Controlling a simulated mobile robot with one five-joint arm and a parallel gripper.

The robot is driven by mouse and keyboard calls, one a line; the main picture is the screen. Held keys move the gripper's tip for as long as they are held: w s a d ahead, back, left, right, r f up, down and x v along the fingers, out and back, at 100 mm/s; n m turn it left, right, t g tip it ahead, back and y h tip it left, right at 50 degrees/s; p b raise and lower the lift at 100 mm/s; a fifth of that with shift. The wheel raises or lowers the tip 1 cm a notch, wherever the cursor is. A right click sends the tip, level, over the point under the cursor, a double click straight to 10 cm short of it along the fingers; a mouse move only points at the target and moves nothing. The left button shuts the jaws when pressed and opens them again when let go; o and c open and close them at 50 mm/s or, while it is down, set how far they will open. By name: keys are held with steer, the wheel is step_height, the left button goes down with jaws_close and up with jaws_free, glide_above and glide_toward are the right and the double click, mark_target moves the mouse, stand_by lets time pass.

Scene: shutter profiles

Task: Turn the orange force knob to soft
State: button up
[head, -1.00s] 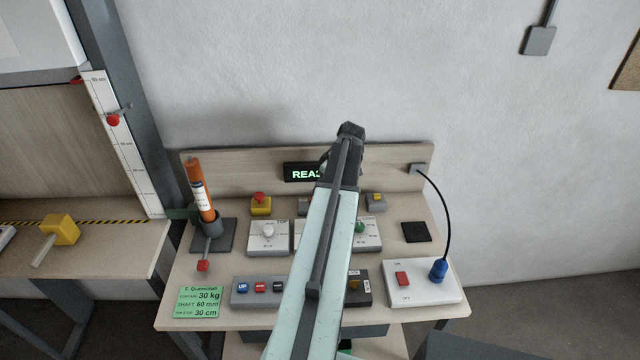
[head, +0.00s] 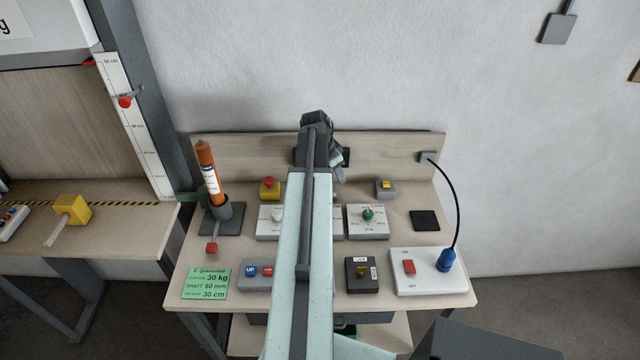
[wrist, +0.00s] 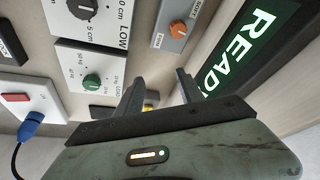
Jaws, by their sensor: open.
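The orange knob (wrist: 178,28) sits on a small grey box with white labels at either side, at the top of the wrist view. In the head view my arm hides this knob. My gripper (wrist: 160,88) is open in the wrist view, with nothing between its two dark fingers. The knob lies beyond the fingertips, apart from them. In the head view my gripper (head: 337,160) is near the back board, partly hidden by my arm.
The READY display (wrist: 250,40) is close beside my gripper. Nearby are the green knob (head: 368,214), a yellow-buttoned grey box (head: 386,188) and a red mushroom button (head: 268,182). An orange cylinder (head: 207,175) stands at left. A blue plug and cable (head: 446,260) are at right.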

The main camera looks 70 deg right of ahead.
steer(key=w+a+n, duration=0.2)
steer(key=w+a, duration=0.1)
steer(key=w, duration=0.4)
steer(key=shift+h, duration=0.4)
steer(key=b+x, duration=0.7)
steer(key=x, duration=0.1)
steer(key=shift+w+d+r, duration=0.1)
steer(key=shift+w+d, duration=0.1)
steer(key=shift+r, duration=0.15)
